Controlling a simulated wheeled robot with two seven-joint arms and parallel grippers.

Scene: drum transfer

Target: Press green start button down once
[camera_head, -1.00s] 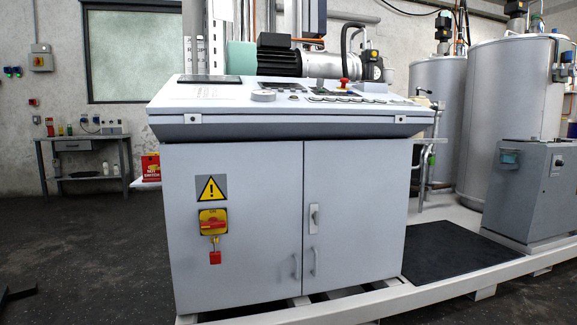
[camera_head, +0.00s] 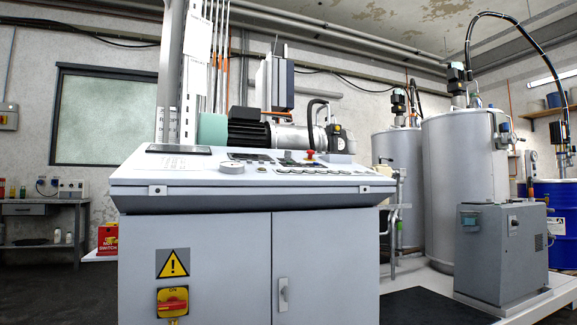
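A grey control console (camera_head: 330,187) stands in front of me with a sloped panel on top. The panel carries a row of small buttons (camera_head: 310,170), a round dial-like part (camera_head: 231,167), a dark screen (camera_head: 178,149) and a red mushroom button (camera_head: 310,154). The buttons are too small and seen at too flat an angle to tell which one is the green start button. Neither of my grippers is in view.
A red-yellow switch (camera_head: 172,301) and warning sign (camera_head: 172,263) are on the cabinet front. A motor (camera_head: 250,132) lies behind the panel. Steel tanks (camera_head: 460,190), a grey box unit (camera_head: 502,250) and a blue drum (camera_head: 557,220) stand right. A workbench (camera_head: 40,208) stands left.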

